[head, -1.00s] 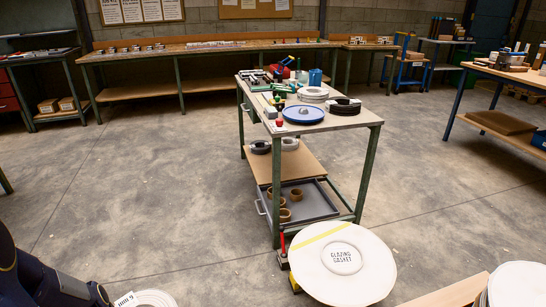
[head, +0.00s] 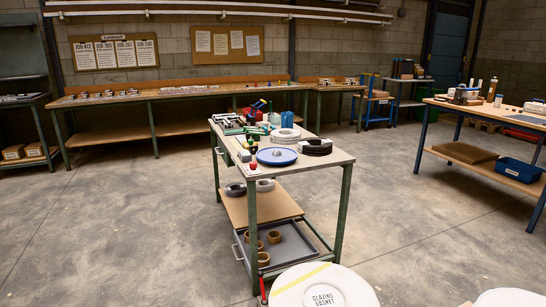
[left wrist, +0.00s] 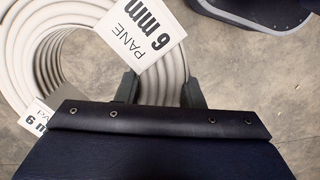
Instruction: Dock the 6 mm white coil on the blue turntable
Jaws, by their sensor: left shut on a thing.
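The white coil (left wrist: 95,50) shows in the left wrist view with a tag reading "PANE 6 mm". My left gripper (left wrist: 160,90) is shut on the coil's near side, one dark finger on each side of the strands. The blue turntable (head: 277,157) lies flat on the top of the green-legged cart in the head view, with a small grey knob at its middle. It bears no coil. Neither gripper shows in the head view.
White coils (head: 284,135) and dark coils (head: 316,147) lie beside the turntable. A large white "GLAZING GASKET" disc (head: 345,290) stands before the cart (head: 343,190). Tools crowd the cart's back left. The floor left of the cart is clear.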

